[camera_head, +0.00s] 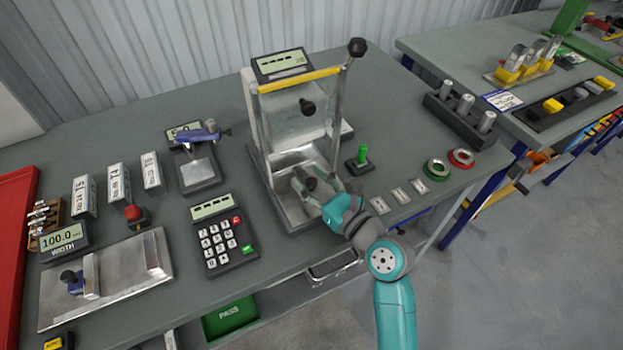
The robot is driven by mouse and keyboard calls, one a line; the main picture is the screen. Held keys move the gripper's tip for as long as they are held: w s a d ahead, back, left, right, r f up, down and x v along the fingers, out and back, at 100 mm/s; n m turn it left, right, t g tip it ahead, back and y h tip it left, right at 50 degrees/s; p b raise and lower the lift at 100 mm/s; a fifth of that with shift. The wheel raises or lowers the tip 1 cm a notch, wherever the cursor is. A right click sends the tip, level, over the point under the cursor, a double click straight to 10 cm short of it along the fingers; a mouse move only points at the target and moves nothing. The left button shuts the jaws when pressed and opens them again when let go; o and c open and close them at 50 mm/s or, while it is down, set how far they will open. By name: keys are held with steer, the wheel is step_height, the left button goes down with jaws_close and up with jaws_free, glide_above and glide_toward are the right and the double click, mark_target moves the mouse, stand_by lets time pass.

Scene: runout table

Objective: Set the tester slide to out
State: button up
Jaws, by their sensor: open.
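The tester (255,125) stands at the middle of the table. It has a metal frame, a yellow bar across the top, a display on top and a lever with a black ball knob (357,47) at its upper right. Its metal slide (285,205) lies low at the front, with a dark knob (310,184) on it. My gripper (318,187) is open, with its fingertips to either side of the dark knob. I cannot tell if they touch it. Part of the slide is hidden behind the gripper and the frame.
A green-handled switch (362,156) stands close right of the tester. A keypad (222,233) sits to its left. Green (436,169) and red (461,158) rings, small plates and a block with metal pegs (440,106) are on the right. Bare table lies behind the pegs.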

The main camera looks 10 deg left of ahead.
jaws_close()
steer(key=shift+s, duration=0.1)
steer(key=v, duration=0.3)
steer(key=s+a+v, duration=0.1)
steer(key=v, duration=0.7)
steer(key=shift+s+a+f, duration=0.1)
steer(key=shift+s+a, duration=0.25)
steer(key=shift+a, duration=0.05)
jaws_free()
steer(key=shift+s+d, duration=0.1)
